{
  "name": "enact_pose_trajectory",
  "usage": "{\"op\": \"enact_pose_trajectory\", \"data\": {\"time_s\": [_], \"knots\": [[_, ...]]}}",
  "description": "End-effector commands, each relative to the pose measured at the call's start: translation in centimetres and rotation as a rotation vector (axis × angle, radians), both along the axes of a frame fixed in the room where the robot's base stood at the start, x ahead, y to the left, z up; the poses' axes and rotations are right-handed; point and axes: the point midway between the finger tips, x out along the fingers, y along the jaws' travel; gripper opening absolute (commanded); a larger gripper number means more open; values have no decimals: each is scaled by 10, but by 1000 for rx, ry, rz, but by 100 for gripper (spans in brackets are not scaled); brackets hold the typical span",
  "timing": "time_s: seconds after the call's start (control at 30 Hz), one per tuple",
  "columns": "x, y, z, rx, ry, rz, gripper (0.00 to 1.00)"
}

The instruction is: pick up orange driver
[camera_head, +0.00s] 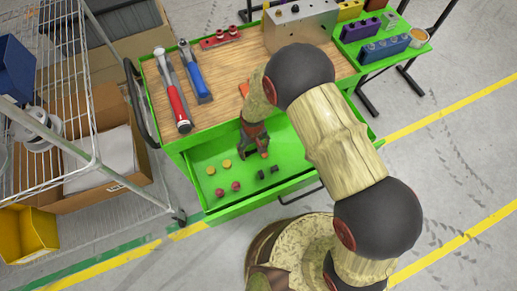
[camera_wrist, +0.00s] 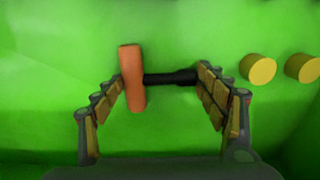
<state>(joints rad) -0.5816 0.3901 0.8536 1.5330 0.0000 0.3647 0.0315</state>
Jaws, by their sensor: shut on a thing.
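The orange driver (camera_wrist: 132,92) shows in the wrist view as a short orange handle with a black shaft reaching right. It lies crosswise between the two fingers of my gripper (camera_wrist: 160,80). The handle meets the left finger and the shaft's end meets the right finger, so my gripper is shut on it. In the head view my gripper (camera_head: 255,145) points down into the green drawer (camera_head: 205,153). The driver is mostly hidden there by the fingers. I cannot tell whether it still touches the drawer floor.
Yellow knobs (camera_head: 227,163), red knobs (camera_head: 235,186) and black pieces (camera_head: 261,175) lie in the drawer. A red-handled hammer (camera_head: 177,100) and a blue-handled tool (camera_head: 196,80) lie on the wooden top above. A grey metal box (camera_head: 300,24) stands at the back. A wire rack (camera_head: 75,90) stands left.

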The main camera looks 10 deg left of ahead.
Motion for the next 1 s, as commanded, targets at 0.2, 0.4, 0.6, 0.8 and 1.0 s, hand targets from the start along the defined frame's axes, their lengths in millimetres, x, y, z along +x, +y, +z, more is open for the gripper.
{"op": "enact_pose_trajectory", "data": {"time_s": [0.2,0.4,0.6,0.8,1.0], "knots": [[0,0,0,0,0,0,50],[0,0,0,0,0,0,46],[1,0,10,1,-2,0,46],[1,1,47,2,-3,0,46],[0,0,82,1,-2,0,46]]}}
